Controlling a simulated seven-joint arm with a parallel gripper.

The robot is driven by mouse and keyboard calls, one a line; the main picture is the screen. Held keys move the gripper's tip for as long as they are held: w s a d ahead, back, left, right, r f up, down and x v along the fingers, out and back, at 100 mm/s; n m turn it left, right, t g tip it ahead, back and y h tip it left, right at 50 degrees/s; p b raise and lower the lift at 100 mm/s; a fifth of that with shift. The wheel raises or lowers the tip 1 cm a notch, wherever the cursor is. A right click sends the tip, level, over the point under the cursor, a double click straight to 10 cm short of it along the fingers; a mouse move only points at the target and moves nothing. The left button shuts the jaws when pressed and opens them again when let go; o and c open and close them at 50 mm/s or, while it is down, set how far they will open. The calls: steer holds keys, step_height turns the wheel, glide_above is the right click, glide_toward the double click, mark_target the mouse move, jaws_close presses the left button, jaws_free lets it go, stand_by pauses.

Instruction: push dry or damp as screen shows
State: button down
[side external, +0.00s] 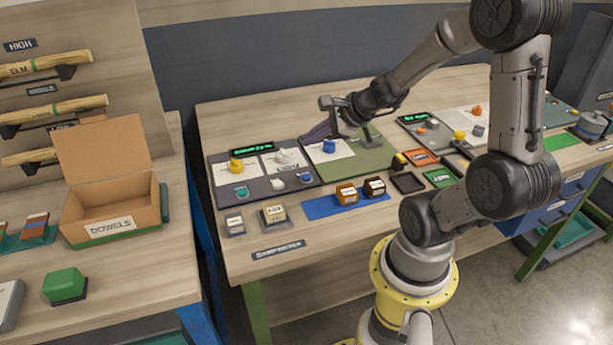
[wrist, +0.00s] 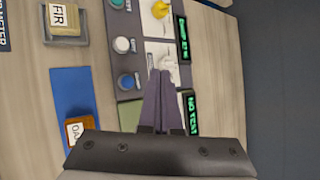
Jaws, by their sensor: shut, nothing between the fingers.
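My gripper (side external: 337,132) is shut and empty, held above the back of the grey panel (side external: 222,196). In the wrist view its fingertips (wrist: 160,76) point at the panel between the buttons and the screens. A teal button (side external: 242,192), a white button (side external: 278,184) and a blue button (side external: 306,178) line the panel's front edge; their labels are too small to read. One lit screen (wrist: 183,38) has unclear green text. A second screen (wrist: 190,112) seems to read "NO TEST". The fingers partly hide a white piece (wrist: 168,63).
Wood blocks sit in front: one marked FIR (wrist: 66,20) and one apparently marked OAK (wrist: 79,128) on a blue mat (side external: 318,207). The table's front strip is mostly clear.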

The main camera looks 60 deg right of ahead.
mark_target(311, 177)
steer(key=shift+f, duration=3.9)
steer(key=shift+f, duration=0.15)
steer(key=shift+f, duration=0.25)
steer(key=shift+f, duration=0.4)
steer(key=shift+r, duration=0.8)
steer(key=shift+r, duration=2.5)
